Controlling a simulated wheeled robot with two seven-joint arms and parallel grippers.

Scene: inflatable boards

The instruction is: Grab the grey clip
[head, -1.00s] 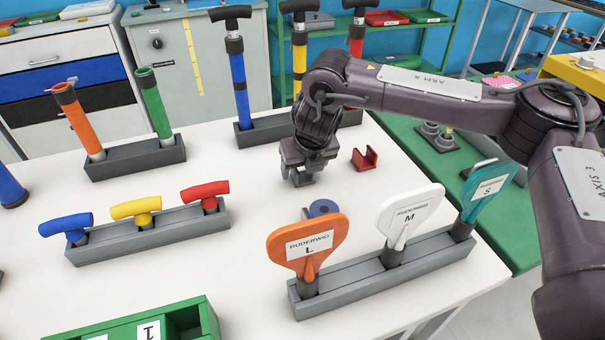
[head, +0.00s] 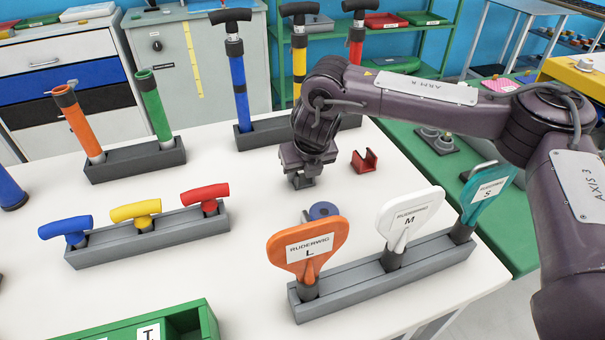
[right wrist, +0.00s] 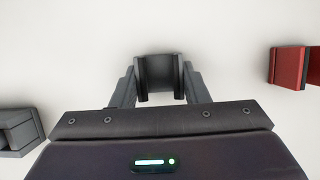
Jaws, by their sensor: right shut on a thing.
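The grey clip (right wrist: 160,74) is a small dark U-shaped piece. In the right wrist view it sits between the two fingers of my right gripper (right wrist: 160,88), which is shut on it. In the head view my right gripper (head: 302,182) points down low over the white table, and the grey clip (head: 303,181) shows as a small dark piece at its fingertips. I cannot tell whether the clip still touches the table. My left gripper is not in view.
A red clip (head: 364,161) lies right of my gripper. A blue roll (head: 322,209) and a rack with orange, white and teal paddles (head: 390,270) stand in front. A pump rack (head: 262,132) stands behind.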

